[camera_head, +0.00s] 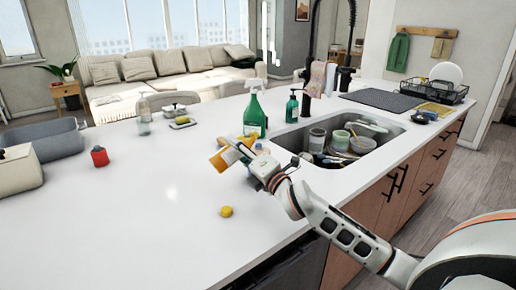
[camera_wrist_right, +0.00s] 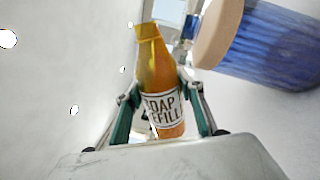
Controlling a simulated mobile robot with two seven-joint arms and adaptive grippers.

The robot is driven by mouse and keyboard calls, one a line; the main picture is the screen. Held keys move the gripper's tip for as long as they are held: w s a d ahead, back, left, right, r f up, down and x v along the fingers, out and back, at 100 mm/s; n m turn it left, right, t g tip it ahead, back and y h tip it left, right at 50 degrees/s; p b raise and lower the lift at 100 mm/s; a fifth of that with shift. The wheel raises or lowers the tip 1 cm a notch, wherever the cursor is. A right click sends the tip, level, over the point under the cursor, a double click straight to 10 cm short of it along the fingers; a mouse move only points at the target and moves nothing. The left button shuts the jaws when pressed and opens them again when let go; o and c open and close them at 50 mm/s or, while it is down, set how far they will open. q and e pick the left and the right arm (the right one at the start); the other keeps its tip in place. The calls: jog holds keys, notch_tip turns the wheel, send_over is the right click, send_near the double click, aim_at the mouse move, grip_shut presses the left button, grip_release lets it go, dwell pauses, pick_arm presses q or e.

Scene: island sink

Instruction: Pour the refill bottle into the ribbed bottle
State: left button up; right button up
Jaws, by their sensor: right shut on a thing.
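My right gripper (camera_head: 234,152) is shut on the refill bottle (camera_head: 219,161), an amber bottle that is tilted above the counter. In the right wrist view the refill bottle (camera_wrist_right: 160,80) sits between the two fingers (camera_wrist_right: 160,110), its "SOAP REFILL" label facing the camera and its narrow neck pointing away. The ribbed bottle (camera_wrist_right: 268,42) is blue with a tan end, and shows at the upper right of the right wrist view, close beside the refill bottle's neck. In the head view it is mostly hidden by my right gripper. My left gripper is not in view.
A green spray bottle (camera_head: 254,115) and a green pump bottle (camera_head: 292,106) stand behind my gripper. The sink (camera_head: 283,139) with dishes is to the right. A yellow ball-like object (camera_head: 226,211) lies in front. A red object (camera_head: 99,157) stands left; the counter between is clear.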

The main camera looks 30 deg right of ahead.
jog(key=shift+a+f+m, duration=0.1)
jog(key=shift+m, duration=0.6)
jog(key=shift+r+m+h, duration=0.5)
jog(key=shift+r+m, duration=0.45)
jog(key=shift+m, duration=0.55)
dwell(4.4)
